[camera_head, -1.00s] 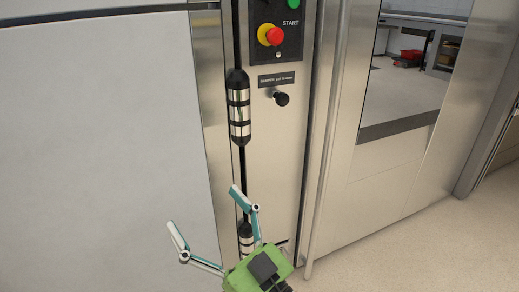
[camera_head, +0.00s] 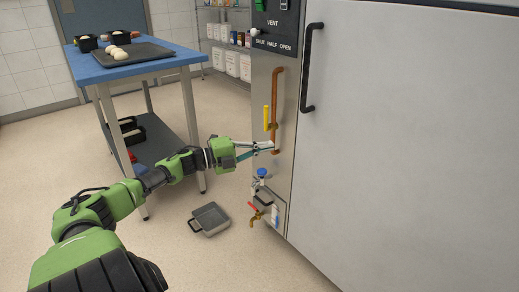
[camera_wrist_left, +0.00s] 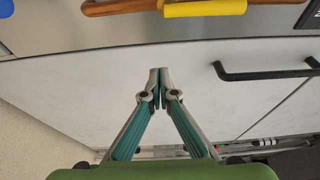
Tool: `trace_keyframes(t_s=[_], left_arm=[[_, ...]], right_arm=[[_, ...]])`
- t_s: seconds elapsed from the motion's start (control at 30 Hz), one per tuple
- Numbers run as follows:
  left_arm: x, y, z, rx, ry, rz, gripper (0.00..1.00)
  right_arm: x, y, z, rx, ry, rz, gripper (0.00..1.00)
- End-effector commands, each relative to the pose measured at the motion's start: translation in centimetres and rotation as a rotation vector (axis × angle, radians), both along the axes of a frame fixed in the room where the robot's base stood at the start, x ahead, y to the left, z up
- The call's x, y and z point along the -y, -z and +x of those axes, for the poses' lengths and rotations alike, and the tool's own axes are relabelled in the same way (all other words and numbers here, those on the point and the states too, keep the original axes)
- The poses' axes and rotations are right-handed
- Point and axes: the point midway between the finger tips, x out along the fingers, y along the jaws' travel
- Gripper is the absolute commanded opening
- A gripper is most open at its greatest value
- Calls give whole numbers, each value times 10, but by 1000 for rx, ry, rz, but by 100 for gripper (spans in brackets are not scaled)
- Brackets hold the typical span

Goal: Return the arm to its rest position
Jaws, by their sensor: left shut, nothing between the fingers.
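My left arm (camera_head: 130,195) reaches from the lower left of the head view toward the oven's steel side panel (camera_head: 286,90). My left gripper (camera_head: 272,146) is shut and empty, its tips close to the lower end of a copper pipe (camera_head: 277,90) with a yellow lever (camera_head: 267,118). I cannot tell from the head view whether they touch. In the left wrist view the teal fingers (camera_wrist_left: 160,78) meet at the tips, with nothing between them. The copper pipe (camera_wrist_left: 120,6) and yellow lever (camera_wrist_left: 205,9) lie beyond them there. My right gripper is out of view.
Below the gripper are a blue knob (camera_head: 262,172) and a red-handled tap (camera_head: 254,208). A grey pan (camera_head: 209,219) lies on the floor. A blue-topped table (camera_head: 92,68) stands at the left. The oven door has a black handle (camera_head: 307,70). Open floor surrounds the pan.

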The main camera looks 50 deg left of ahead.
Motion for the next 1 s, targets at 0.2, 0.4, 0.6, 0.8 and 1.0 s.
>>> trace_keyframes(t_s=[0.2,0.4,0.6,0.8,1.0], left_arm=[[-6,2,-18,-3,4,0,0],[-7,1,-23,-2,5,1,0],[-6,1,-23,-2,6,-1,0],[46,38,-25,-31,30,-133,0],[185,83,-41,-98,75,-486,0]], right_arm=[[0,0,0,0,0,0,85],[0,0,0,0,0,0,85],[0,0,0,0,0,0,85],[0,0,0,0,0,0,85],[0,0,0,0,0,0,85]])
